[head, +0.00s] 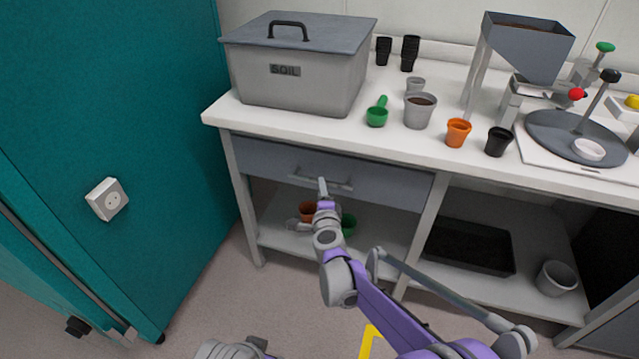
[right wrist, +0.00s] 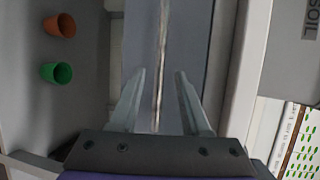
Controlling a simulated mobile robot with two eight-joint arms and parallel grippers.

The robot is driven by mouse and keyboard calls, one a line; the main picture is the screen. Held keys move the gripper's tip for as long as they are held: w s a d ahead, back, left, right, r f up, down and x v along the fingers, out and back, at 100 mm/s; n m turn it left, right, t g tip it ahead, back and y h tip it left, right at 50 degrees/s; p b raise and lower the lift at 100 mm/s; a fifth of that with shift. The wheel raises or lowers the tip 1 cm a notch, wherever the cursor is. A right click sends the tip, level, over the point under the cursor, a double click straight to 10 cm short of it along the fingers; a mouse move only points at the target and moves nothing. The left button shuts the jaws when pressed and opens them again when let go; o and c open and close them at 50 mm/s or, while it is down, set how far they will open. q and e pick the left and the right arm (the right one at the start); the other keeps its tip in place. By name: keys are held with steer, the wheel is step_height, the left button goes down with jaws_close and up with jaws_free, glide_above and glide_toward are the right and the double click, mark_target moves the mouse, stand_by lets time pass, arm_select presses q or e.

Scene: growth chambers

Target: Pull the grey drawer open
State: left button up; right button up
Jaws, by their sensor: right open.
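The grey drawer (head: 265,160) sits under the left part of the white bench top, and its front looks shut. Its pale bar handle (head: 335,185) runs across the middle of the front. My right gripper (head: 322,184) is at the handle. In the right wrist view, the drawer front (right wrist: 185,50) fills the middle and the handle (right wrist: 161,60) runs down between the two open fingers of my right gripper (right wrist: 160,95). The fingers stand on either side of the bar, and I cannot tell whether either touches it. My left gripper is not in view.
A grey soil bin (head: 300,75) stands on the bench (head: 450,140) above the drawer, with pots and a green scoop (head: 377,113) beside it. An open shelf below holds an orange pot (right wrist: 60,26) and a green pot (right wrist: 56,73). A teal cabinet (head: 150,150) stands left.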

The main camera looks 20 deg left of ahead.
steer(key=x, duration=0.5)
steer(key=shift+b, duration=0.4)
jaws_close()
stand_by(1.0)
